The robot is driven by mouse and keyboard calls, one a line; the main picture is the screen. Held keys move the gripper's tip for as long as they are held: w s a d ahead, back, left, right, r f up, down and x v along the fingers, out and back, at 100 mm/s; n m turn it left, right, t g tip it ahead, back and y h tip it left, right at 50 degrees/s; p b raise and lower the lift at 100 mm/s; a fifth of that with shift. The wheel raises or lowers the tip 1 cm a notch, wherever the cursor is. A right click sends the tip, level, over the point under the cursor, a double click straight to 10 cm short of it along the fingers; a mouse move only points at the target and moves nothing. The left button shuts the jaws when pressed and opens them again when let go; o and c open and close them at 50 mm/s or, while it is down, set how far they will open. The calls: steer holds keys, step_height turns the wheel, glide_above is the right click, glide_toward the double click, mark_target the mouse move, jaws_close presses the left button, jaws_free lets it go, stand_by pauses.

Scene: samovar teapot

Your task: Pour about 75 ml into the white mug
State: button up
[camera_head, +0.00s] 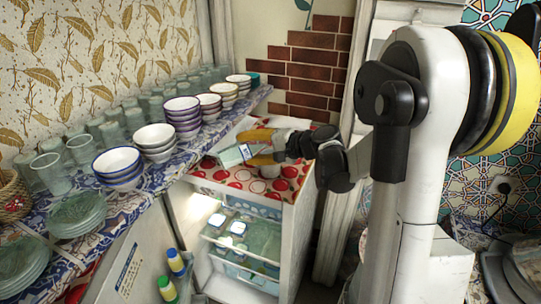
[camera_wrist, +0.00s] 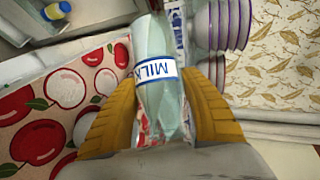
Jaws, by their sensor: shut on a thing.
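My gripper (camera_head: 254,153) has yellow fingers and is shut on a pale, translucent green milk bottle (camera_head: 231,156). In the wrist view the bottle (camera_wrist: 152,40) lies between both fingers, with a white, blue-edged MILK label facing the camera. In the head view it appears tipped well over, its free end pointing left above the red-dotted cloth. A small pale round thing (camera_head: 270,172), perhaps the white mug, shows just below the gripper. A white rounded shape (camera_wrist: 84,126) is partly hidden behind the left finger in the wrist view. I cannot see any liquid flowing.
The cloth (camera_head: 222,177) covers the top of an open fridge (camera_head: 238,262) with containers inside. A shelf (camera_head: 140,204) along the left wall holds stacked bowls (camera_head: 154,138), glasses (camera_head: 50,172) and green plates (camera_head: 76,214). Bottles (camera_head: 176,262) stand in the fridge door.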

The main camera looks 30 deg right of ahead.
steer(key=shift+d+r, duration=0.1)
steer(key=shift+r, duration=0.1)
steer(key=shift+d+r, duration=0.15)
steer(key=shift+r, duration=0.2)
steer(key=shift+f+m+y+b, duration=0.2)
steer(key=shift+m+y+b, duration=0.2)
steer(key=shift+a+t, duration=0.3)
steer(key=shift+a, duration=0.25)
steer(key=shift+a, duration=0.1)
steer(key=shift+f+m+y+b, duration=0.15)
steer(key=shift+m+y+b, duration=0.15)
steer(key=shift+b, duration=0.5)
stand_by(0.4)
steer(key=shift+t, duration=0.3)
stand_by(0.4)
